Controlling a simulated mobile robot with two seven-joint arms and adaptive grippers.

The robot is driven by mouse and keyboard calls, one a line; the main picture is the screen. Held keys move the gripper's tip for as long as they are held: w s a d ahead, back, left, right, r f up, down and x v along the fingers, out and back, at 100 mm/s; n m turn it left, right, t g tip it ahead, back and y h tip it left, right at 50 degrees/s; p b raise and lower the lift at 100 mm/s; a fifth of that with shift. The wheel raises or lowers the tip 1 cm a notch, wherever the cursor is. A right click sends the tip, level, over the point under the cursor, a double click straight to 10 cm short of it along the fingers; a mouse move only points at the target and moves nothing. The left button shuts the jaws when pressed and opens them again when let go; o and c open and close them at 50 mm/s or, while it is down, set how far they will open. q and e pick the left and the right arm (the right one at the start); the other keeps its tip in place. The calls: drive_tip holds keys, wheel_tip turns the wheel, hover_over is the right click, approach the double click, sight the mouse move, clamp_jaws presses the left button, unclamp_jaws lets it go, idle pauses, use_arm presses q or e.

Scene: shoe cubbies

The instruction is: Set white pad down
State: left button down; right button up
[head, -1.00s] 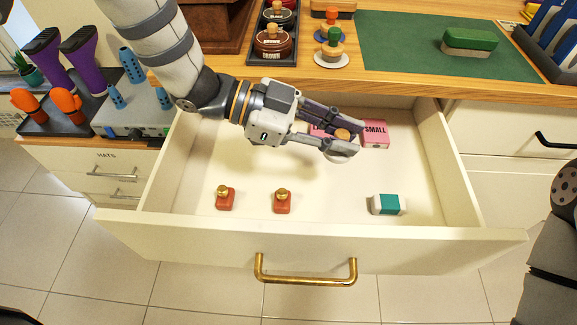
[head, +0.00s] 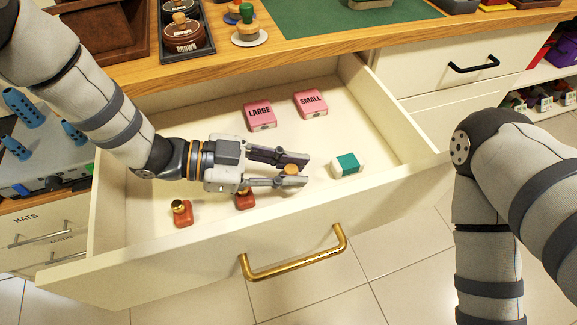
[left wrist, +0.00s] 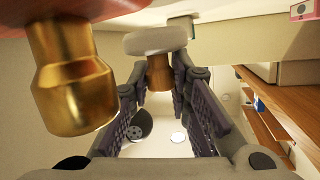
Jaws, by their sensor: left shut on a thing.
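The white pad (left wrist: 157,40) is a round white disc with a wooden knob (left wrist: 159,72), seen between my fingers in the left wrist view. In the head view its knob (head: 291,169) shows between the fingertips, and the disc is mostly hidden. My left gripper (head: 294,175) is shut on the knob, inside the open drawer (head: 195,232) near its front middle. I cannot tell whether the pad touches the drawer floor. My right arm shows at the right of the head view, but its gripper is out of view.
A red block with a gold knob (head: 181,213) and a similar one (head: 245,199) lie left of and below the gripper. A white-and-green block (head: 346,166) lies just right. Pink LARGE (head: 259,116) and SMALL (head: 311,103) boxes lie behind.

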use_arm(q)
drive_tip(key=shift+f, duration=0.55)
drive_tip(key=c, duration=1.5)
unclamp_jaws()
drive_tip(key=shift+r, duration=0.85)
drive_tip(key=v, duration=1.2)
drive_tip(key=shift+f, duration=0.2)
